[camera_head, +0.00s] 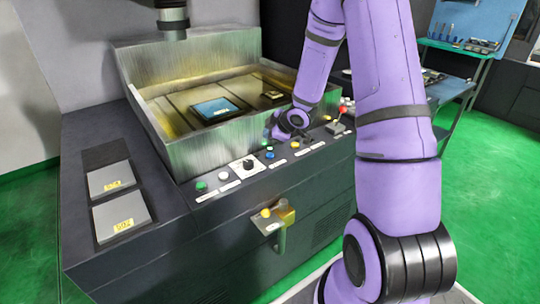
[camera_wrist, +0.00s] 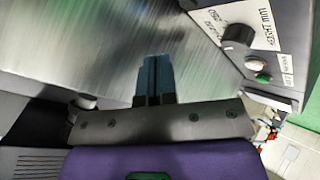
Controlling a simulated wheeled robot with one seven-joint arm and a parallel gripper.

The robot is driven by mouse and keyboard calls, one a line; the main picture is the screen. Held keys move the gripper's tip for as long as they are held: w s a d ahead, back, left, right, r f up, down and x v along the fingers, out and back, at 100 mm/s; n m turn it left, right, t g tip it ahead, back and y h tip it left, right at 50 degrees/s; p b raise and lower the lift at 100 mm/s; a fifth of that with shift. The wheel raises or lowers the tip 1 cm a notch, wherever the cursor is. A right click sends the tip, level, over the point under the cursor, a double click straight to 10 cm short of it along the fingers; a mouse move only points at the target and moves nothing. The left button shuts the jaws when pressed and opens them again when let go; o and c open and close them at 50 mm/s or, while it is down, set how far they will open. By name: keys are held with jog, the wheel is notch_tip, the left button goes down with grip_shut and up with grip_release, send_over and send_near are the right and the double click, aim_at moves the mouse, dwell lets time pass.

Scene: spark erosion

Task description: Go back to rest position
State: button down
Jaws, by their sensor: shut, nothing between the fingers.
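My gripper shows in the wrist view (camera_wrist: 153,75), its two dark fingers pressed together with nothing between them. The fingers point toward a brushed metal wall (camera_wrist: 70,50) of the machine tank. My purple arm spans the head view from the right foreground to the control panel, where it bends down.
The metal tank (camera_head: 180,142) holds a blue plate (camera_head: 216,109). A black knob (camera_head: 248,164), green button (camera_head: 201,186) and red-topped lever (camera_head: 341,116) line the panel. A yellow-topped handle (camera_head: 270,214) juts from the front. Green floor is free at right.

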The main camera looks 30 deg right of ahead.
dwell(0.3)
jog(key=s+a+r+m+h, duration=0.2)
jog(key=s+r, duration=0.1)
jog(key=r, duration=0.4)
jog(key=s+a+r+m+g+h, duration=0.1)
jog(key=s+r+m, duration=0.1)
jog(key=s+r, duration=0.35)
jog(key=s+a+r+m+h, duration=0.2)
jog(key=r, duration=0.7)
jog(key=s+a+r+m+g+y, duration=0.1)
jog(key=s+a+r+m, duration=0.1)
jog(key=s, duration=0.6)
jog(key=s+a+r+m+g+y, duration=0.1)
jog(key=s+a+r+m, duration=0.1)
jog(key=s, duration=0.5)
jog(key=s+a+r+m, duration=0.1)
jog(key=s+a+r, duration=0.2)
jog(key=s+a, duration=0.3)
jog(key=s, duration=0.2)
jog(key=shift+s+r+m+g+y, duration=0.2)
jog(key=shift+s+m+g+y, duration=0.1)
jog(key=shift+m+g+y, duration=0.1)
